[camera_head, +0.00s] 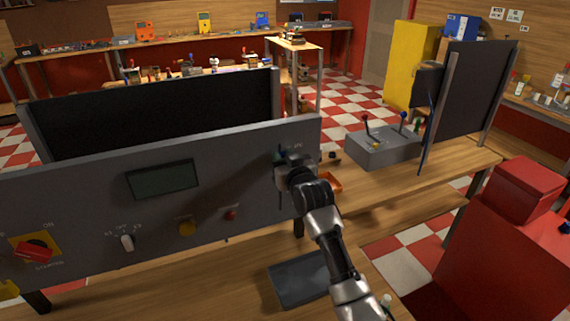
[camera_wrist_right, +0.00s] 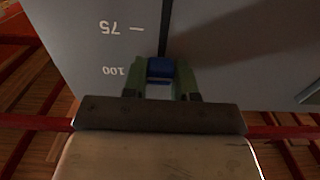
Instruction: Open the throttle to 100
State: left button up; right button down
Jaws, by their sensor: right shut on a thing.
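The throttle's blue knob (camera_wrist_right: 160,68) sits at a dark vertical slot (camera_wrist_right: 165,28) in the grey panel (camera_wrist_right: 90,35). In the right wrist view the scale reads upside down, with 75 (camera_wrist_right: 107,27) and 100 (camera_wrist_right: 113,71). The knob is about level with the 100 label. My right gripper (camera_wrist_right: 161,80) is shut on the knob, its green fingers on either side. In the head view my right gripper (camera_head: 281,158) is at the right end of the control panel (camera_head: 85,205) and hides most of the throttle. My left gripper is not in view.
A grey lever box (camera_head: 383,152) stands on the bench behind. A dark tray (camera_head: 298,281) lies below my arm.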

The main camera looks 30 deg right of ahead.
notch_tip(320, 180, up, 2)
jog(key=shift+r+p, duration=0.1)
jog(key=shift+p, duration=0.3)
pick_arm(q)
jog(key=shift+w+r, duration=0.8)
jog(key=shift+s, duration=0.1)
pick_arm(e)
jog(key=shift+r, duration=0.1)
jog(key=c, duration=0.9)
grip_release()
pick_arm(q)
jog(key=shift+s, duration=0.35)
pick_arm(e)
jog(key=shift+f, duration=0.2)
